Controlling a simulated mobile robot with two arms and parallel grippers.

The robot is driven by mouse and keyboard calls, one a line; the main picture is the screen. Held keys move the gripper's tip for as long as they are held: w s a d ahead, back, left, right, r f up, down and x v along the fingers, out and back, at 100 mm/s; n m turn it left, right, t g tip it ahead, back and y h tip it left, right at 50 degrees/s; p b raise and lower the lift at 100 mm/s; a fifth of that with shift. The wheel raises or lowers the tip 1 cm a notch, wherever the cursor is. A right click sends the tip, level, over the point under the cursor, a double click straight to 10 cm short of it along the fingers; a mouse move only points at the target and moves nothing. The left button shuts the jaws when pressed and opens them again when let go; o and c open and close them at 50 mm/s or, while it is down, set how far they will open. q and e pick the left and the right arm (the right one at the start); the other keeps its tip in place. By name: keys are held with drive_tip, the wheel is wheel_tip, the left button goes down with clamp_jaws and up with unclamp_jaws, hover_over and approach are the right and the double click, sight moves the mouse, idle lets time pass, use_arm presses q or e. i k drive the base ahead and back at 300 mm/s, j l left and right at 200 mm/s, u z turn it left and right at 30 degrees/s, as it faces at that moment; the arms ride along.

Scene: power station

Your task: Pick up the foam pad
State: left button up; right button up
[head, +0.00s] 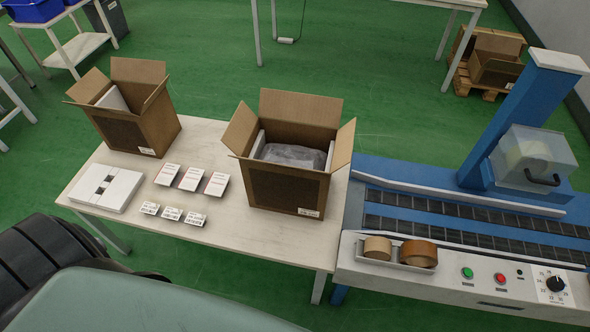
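A flat white pad (106,188), which looks like the foam pad, lies on the left end of the white table (245,238). It has dark square cut-outs along its middle. White pieces also show inside the open left cardboard box (142,132) and along the inner sides of the open right cardboard box (290,190). A grey wrapped item (293,156) sits in the right box. Neither of my grippers is in view.
Several white cards (191,179) and small labels (172,213) lie between the pad and the right box. A blue taping machine (450,215) with tape rolls (418,253) adjoins the table's right end. The table's front right is clear.

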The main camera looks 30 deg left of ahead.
sight(117, 194)
drive_tip(key=u, duration=2.35)
drive_tip(key=i+j+z, duration=0.1)
drive_tip(key=i+j, duration=0.2)
drive_tip(key=i+j+z, duration=0.15)
drive_tip(key=i+j, duration=0.15)
drive_tip(key=i+j+z, duration=0.1)
drive_tip(key=i+j, duration=0.15)
drive_tip(key=j, duration=0.25)
